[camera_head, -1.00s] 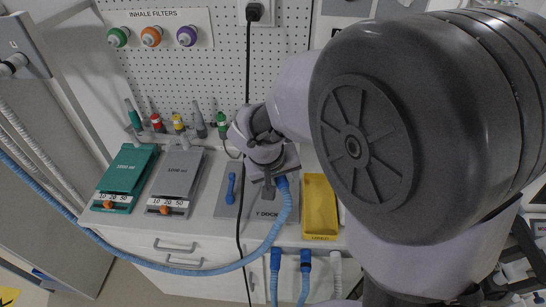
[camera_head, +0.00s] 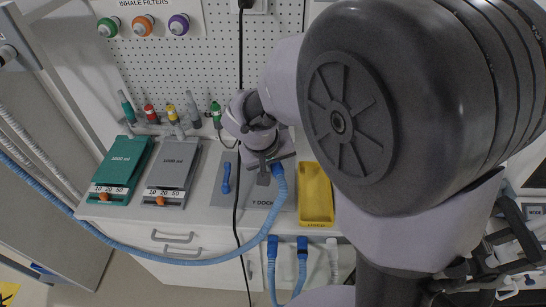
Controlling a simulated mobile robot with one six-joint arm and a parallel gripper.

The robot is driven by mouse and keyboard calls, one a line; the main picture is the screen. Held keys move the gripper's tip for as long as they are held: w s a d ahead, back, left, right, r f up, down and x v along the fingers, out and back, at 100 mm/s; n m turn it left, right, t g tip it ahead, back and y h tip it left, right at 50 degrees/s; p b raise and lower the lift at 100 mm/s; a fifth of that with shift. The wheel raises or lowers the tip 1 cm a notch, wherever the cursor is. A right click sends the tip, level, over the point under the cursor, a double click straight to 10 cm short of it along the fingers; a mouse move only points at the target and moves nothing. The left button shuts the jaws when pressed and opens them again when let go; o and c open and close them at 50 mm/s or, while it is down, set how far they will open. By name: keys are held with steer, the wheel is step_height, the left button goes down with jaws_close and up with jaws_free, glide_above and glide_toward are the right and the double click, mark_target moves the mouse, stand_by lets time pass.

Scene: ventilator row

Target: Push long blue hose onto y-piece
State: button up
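The long blue hose (camera_head: 262,232) comes from the left edge, sags across the front of the counter and rises to a blue end (camera_head: 278,171) at my gripper. My gripper (camera_head: 270,174) points down over the grey Y dock plate (camera_head: 222,197). One grey finger shows just left of the hose end; the other finger is not clear. The hose end is up against the gripper, but I cannot tell whether the fingers are closed on it. I cannot make out the y-piece. A small blue piece (camera_head: 227,178) lies on the left of the dock plate.
A yellow tray (camera_head: 316,222) stands right of the dock. Green (camera_head: 116,180) and grey (camera_head: 168,183) test-lung boards lie to the left. A black cable (camera_head: 239,120) hangs down across the dock. Hose ends (camera_head: 302,246) hang at the counter front. My arm hides the right side.

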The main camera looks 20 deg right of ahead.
steer(key=o, duration=0.5)
steer(key=shift+w, duration=0.2)
steer(key=shift+c, duration=0.2)
steer(key=shift+s, duration=0.1)
